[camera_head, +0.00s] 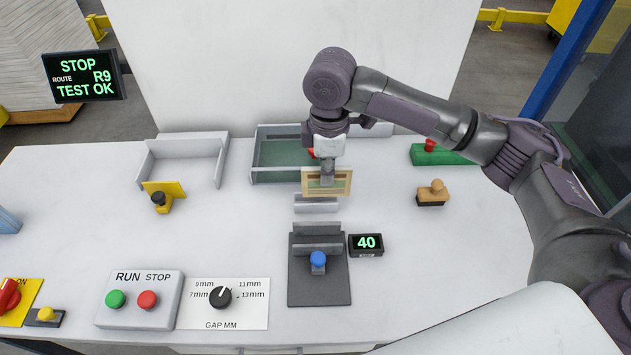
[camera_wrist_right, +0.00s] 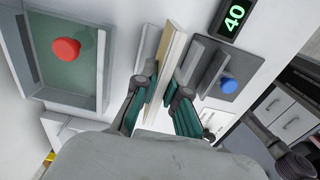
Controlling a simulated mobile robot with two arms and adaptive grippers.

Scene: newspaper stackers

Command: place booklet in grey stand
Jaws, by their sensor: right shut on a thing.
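My right gripper (camera_head: 327,176) is shut on a cream booklet with a tan border (camera_head: 343,185), held upright on its long edge above the table. In the right wrist view the booklet (camera_wrist_right: 173,48) stands edge-on between the green finger pads of the gripper (camera_wrist_right: 165,82). A light grey slotted stand (camera_head: 317,205) is just below and in front of the booklet in the head view; whether they touch I cannot tell. The stand also shows beside the booklet in the wrist view (camera_wrist_right: 147,48). My left gripper is not in view.
A dark grey plate (camera_head: 319,290) with a slotted holder and blue knob lies nearer, beside a display reading 40 (camera_head: 366,244). A green-lined tray (camera_head: 256,172) is behind the gripper. A wooden stamp (camera_head: 432,193) is right. White table (camera_head: 395,285) is clear at front right.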

